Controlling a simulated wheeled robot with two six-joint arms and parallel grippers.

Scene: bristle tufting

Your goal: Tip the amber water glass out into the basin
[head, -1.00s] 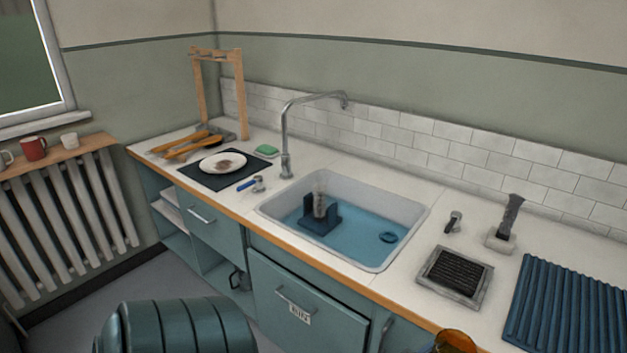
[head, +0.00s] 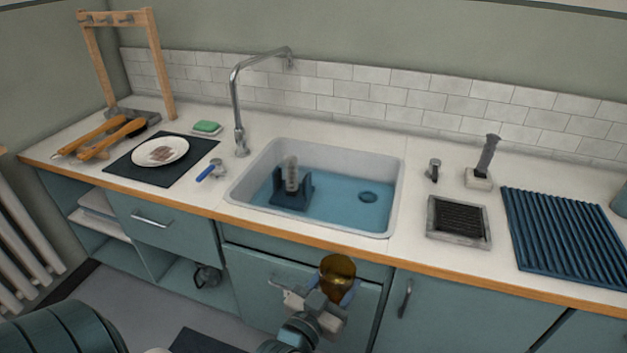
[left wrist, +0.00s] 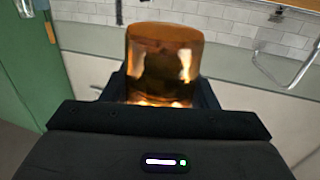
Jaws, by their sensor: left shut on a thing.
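The amber glass (head: 338,272) is held in my left gripper (head: 334,296), in front of the sink cabinet and below the front edge of the counter. The left wrist view shows the amber glass (left wrist: 165,62) between the two dark fingers of the gripper (left wrist: 160,95), which are shut on it. It looks upright or nearly so. I cannot tell how much water is in it. The basin (head: 392,215) is a white sink with a blue floor, behind and above the glass. My right gripper is not in view.
A dark holder with a brush (head: 291,190) stands in the basin beside the drain. The faucet (head: 238,100) arches over the back left. A plate on a dark mat (head: 120,165) lies left; a grate (head: 458,220) and ribbed blue mat (head: 560,235) lie right.

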